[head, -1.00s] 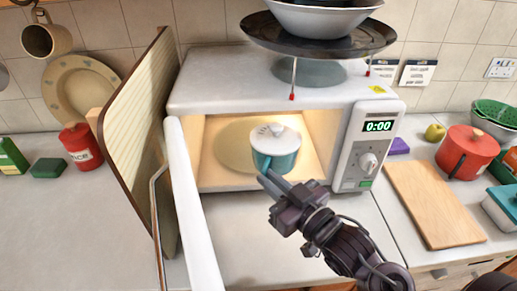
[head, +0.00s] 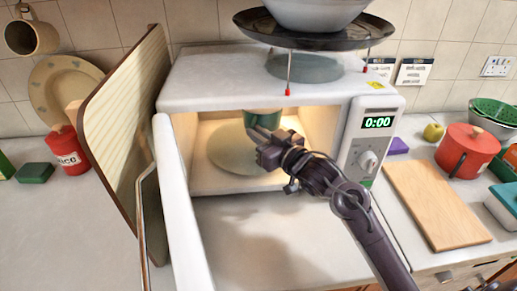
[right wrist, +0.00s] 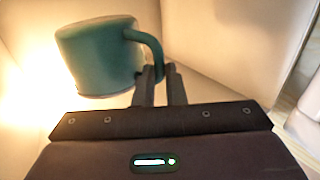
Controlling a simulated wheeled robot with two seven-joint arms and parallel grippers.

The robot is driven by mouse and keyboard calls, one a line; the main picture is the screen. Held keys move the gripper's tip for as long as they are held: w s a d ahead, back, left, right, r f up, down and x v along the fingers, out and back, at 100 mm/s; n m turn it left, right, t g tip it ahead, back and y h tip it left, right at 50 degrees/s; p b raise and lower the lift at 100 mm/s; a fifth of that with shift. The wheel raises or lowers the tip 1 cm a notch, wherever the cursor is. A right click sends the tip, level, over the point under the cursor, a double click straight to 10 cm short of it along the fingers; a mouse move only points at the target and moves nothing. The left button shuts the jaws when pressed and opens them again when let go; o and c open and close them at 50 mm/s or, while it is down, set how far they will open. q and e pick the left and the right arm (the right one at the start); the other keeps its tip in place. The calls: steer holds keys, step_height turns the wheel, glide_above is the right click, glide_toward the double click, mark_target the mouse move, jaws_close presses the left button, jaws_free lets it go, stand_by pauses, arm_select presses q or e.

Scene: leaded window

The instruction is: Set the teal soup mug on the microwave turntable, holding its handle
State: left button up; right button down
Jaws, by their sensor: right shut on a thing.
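The teal mug (head: 262,118) is inside the lit microwave (head: 230,90), towards the back. The cavity's top edge hides its upper part in the head view. My right gripper (head: 266,144) reaches in through the opening and hides part of the mug. In the right wrist view, the fingers (right wrist: 160,82) are shut on the handle (right wrist: 152,45), with the mug body (right wrist: 100,58) to their left, slightly tilted. The pale round turntable (head: 228,152) is bare in front of and below the mug. I cannot tell whether the mug touches it. My left gripper is not in view.
The microwave door (head: 182,210) stands open at the left, beside a leaning board (head: 128,105). A wide dark pan (head: 345,35) with a bowl (head: 310,10) stands above the microwave. A wooden chopping board (head: 435,205) and red pot (head: 468,150) are at the right.

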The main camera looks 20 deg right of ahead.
step_height(320, 180, down, 5)
steer(key=shift+s+r+p, duration=0.1)
steer(key=shift+r+p, duration=0.05)
steer(key=shift+p, duration=0.2)
steer(key=shift+f, duration=0.25)
steer(key=shift+w+f, duration=0.15)
steer(key=shift+w, duration=0.05)
steer(key=shift+f, duration=0.2)
steer(key=c, duration=1.5)
jaws_free()
steer(key=shift+f, duration=0.1)
